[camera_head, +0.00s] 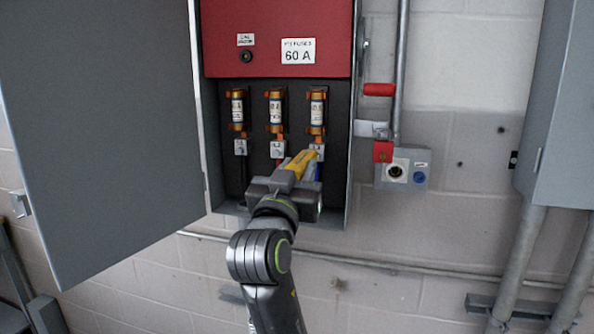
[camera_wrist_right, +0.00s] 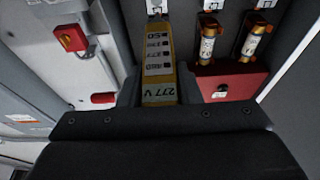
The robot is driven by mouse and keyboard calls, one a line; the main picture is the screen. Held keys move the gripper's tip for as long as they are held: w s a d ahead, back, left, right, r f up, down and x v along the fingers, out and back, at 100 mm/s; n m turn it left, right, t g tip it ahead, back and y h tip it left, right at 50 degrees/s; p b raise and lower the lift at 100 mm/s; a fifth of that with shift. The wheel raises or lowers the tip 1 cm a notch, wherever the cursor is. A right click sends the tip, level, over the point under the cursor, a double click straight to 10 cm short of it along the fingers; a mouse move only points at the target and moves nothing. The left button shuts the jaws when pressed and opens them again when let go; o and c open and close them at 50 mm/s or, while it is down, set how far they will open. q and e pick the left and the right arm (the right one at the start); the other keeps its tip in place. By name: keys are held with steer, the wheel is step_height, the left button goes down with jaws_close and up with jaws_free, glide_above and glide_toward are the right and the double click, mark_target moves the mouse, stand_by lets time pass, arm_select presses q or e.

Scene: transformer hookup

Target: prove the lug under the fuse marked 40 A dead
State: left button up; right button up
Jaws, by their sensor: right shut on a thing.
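My right gripper (camera_head: 290,182) is shut on a yellow voltage tester (camera_head: 299,163). The tester points up at the lug (camera_head: 317,148) under the right-hand fuse (camera_head: 317,112); whether its tip touches, I cannot tell. In the right wrist view the tester (camera_wrist_right: 158,60) shows a display reading 277 V. The middle fuse (camera_head: 275,111) and left fuse (camera_head: 237,109) have their own lugs, the middle lug (camera_head: 277,149) and left lug (camera_head: 240,147). The fuse ratings are too small to read. My left gripper is not in view.
The grey enclosure's door (camera_head: 100,120) stands open at the left. A red cover (camera_head: 275,20) marked 60 A is above the fuses. At the right are a red handle (camera_head: 379,90), a red block (camera_head: 383,151) and a wall socket plate (camera_head: 408,165). A grey cabinet (camera_head: 565,110) stands further right.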

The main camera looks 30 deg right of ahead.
steer(key=shift+w+d, duration=0.3)
steer(key=shift+d, duration=0.05)
stand_by(1.1)
steer(key=s+a+b, duration=0.1)
steer(key=s+a, duration=0.3)
steer(key=a, duration=0.1)
steer(key=shift+s+a+b, duration=0.15)
steer(key=shift+s+b, duration=0.1)
steer(key=shift+b, duration=0.15)
stand_by(0.4)
